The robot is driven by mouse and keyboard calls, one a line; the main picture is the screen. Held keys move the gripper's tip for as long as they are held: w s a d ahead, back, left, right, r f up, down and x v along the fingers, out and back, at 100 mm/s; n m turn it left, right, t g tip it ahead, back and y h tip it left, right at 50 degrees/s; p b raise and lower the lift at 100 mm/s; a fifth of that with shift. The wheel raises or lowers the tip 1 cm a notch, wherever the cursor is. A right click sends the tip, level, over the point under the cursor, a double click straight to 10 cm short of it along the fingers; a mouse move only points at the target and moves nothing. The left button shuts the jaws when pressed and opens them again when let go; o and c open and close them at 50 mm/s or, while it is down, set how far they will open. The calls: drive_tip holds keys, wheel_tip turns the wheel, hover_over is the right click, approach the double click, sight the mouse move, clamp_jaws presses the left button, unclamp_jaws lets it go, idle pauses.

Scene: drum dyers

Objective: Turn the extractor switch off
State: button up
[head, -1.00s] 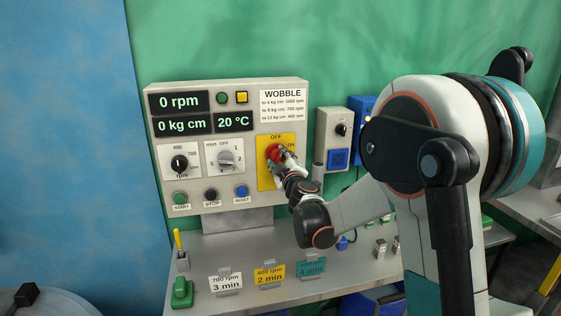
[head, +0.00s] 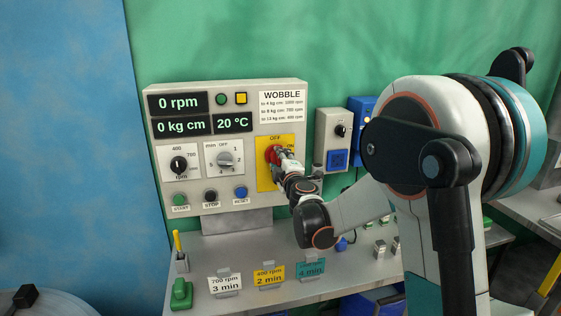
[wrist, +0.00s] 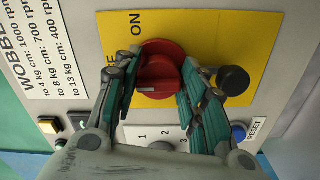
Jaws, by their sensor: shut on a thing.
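A red rotary switch (wrist: 160,62) sits on a yellow plate (wrist: 205,28) marked OFF and ON; no extractor label is readable. My gripper (wrist: 160,75) is shut on this grip, one green-padded finger on each side. The OFF mark is partly hidden behind the left finger. In the head view the red switch (head: 271,153) is partly covered by my gripper (head: 283,153), with OFF above it and ON at its right.
A black round knob (wrist: 233,80) sits close beside the right finger. The grey WOBBLE panel has dials and push buttons (head: 211,195). Right of it, a small grey box (head: 333,126) bears a black knob. Cards (head: 269,276) stand on the bench below.

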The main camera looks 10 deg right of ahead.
drive_tip(key=o, duration=1.1)
drive_tip(key=shift+c, duration=0.2)
drive_tip(key=s, duration=1.2)
